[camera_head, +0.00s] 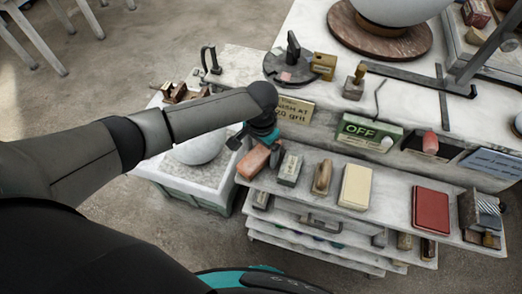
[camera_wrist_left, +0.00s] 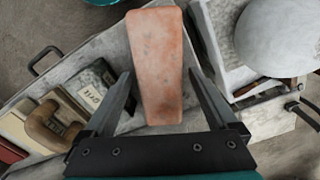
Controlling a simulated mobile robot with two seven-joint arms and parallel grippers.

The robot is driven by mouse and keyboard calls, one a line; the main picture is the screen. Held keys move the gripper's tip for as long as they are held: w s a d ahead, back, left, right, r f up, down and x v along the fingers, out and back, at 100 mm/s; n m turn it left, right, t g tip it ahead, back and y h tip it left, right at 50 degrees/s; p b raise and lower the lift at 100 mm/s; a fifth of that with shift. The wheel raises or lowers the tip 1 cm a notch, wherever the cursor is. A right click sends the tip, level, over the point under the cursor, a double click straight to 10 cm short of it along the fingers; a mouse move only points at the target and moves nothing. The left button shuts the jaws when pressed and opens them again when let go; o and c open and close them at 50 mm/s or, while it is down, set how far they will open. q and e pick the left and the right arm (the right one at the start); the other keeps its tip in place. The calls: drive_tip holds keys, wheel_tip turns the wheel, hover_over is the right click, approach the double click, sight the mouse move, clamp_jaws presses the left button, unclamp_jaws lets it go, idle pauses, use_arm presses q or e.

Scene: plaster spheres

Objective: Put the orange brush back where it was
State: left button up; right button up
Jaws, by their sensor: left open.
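An orange, block-shaped thing (camera_head: 254,161), the only orange piece I can pick out as the brush, lies at the left end of the upper shelf. No bristles show on it. In the left wrist view the orange brush (camera_wrist_left: 157,65) lies lengthwise between my two fingers, with a gap on each side. My left gripper (camera_head: 257,144) is open just above and beside it, and its fingers also show in the wrist view (camera_wrist_left: 160,85). My right gripper is not in view.
A grey block with lettering (camera_head: 290,168), a wooden-handled tool (camera_head: 322,177), a cream block (camera_head: 356,187) and a red book-like block (camera_head: 431,209) share the shelf (camera_head: 393,201). A large sphere (camera_wrist_left: 284,33) stands beside the shelf. A green "OFF" sign (camera_head: 366,131) stands behind.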

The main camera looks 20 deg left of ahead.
sight(261, 151)
use_arm(q)
wheel_tip(261, 151, up, 12)
drive_tip(key=p, duration=0.1)
drive_tip(key=shift+r, duration=0.1)
idle(0.6)
drive_tip(key=s+d+f+t+h, duration=0.25)
drive_tip(key=s+d, duration=0.35)
drive_tip(key=s, duration=0.3)
drive_tip(key=s+a+n+t+y, duration=0.1)
drive_tip(key=s+a+n+y, duration=0.15)
drive_tip(key=s+a, duration=0.85)
wheel_tip(261, 151, down, 30)
drive_tip(key=g+b, duration=0.1)
drive_tip(key=b, duration=0.8)
drive_tip(key=s+a+f+b, duration=0.1)
drive_tip(key=s+f+b, duration=0.2)
drive_tip(key=s+f, duration=0.2)
drive_tip(key=s+a+f+g+b, duration=0.1)
drive_tip(key=s+f+b, duration=0.2)
drive_tip(key=f, duration=0.8)
drive_tip(key=s+f+b, duration=0.3)
drive_tip(key=s+f, duration=0.4)
drive_tip(key=f, duration=0.1)
drive_tip(key=shift+a, duration=0.4)
